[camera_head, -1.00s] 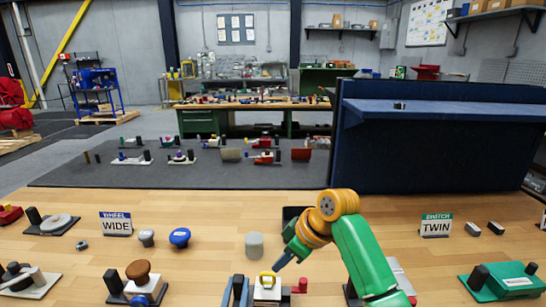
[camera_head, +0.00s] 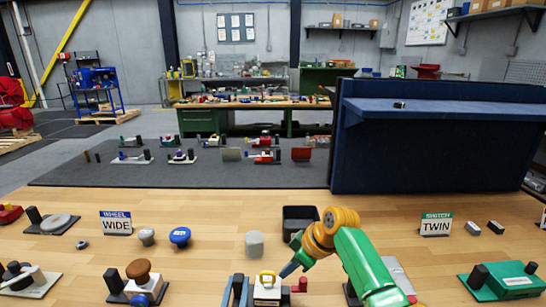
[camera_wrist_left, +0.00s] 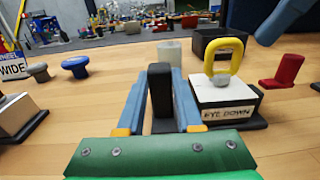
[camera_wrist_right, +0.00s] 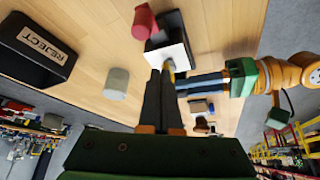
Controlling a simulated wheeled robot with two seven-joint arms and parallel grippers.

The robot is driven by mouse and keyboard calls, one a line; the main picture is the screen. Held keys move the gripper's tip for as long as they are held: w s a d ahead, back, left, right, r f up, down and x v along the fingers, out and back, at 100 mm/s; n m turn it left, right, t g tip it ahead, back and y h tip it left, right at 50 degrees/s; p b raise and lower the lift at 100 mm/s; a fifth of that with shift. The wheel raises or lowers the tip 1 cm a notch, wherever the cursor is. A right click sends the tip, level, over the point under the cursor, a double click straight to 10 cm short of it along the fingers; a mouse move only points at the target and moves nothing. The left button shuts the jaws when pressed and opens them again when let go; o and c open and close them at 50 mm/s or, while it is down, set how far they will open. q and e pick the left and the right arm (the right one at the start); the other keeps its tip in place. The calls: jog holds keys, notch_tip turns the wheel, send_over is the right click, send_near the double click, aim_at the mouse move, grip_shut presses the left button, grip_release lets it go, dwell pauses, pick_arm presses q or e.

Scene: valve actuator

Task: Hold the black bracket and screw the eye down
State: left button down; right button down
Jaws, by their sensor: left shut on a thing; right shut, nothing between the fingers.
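The white block labelled EYE DOWN (camera_wrist_left: 222,103) stands on a dark base at the front of the bench. A yellow eye (camera_wrist_left: 224,55) stands upright on top of it; it also shows in the head view (camera_head: 267,275). My left gripper (camera_wrist_left: 161,100) is shut on the upright black bracket (camera_wrist_left: 160,85) beside the block. In the head view the left fingers (camera_head: 238,289) are at the block's left. My right gripper (camera_wrist_right: 166,78) is shut and empty, its tips close to the eye; whether they touch it I cannot tell.
A red upright piece (camera_wrist_left: 283,70) stands right of the block. A black REJECT bin (camera_wrist_right: 36,48) and a grey cylinder (camera_head: 254,244) stand behind. The brown-knob assembly (camera_head: 137,280) is to the left, the green TWIN-side unit (camera_head: 505,281) to the right. Bare wood lies between.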

jog(key=shift+a+f, duration=0.1)
jog(key=shift+a, duration=0.55)
dwell(0.8)
jog(key=shift+s+a, duration=0.1)
jog(key=shift+s, duration=0.1)
jog(key=shift+s+a, duration=0.4)
jog(key=shift+s, duration=0.25)
jog(key=shift+s+a, duration=0.2)
dwell(0.4)
jog(key=shift+s+d, duration=0.1)
jog(key=shift+s, duration=0.1)
notch_tip(320, 180, up, 6)
jog(key=shift+d, duration=0.35)
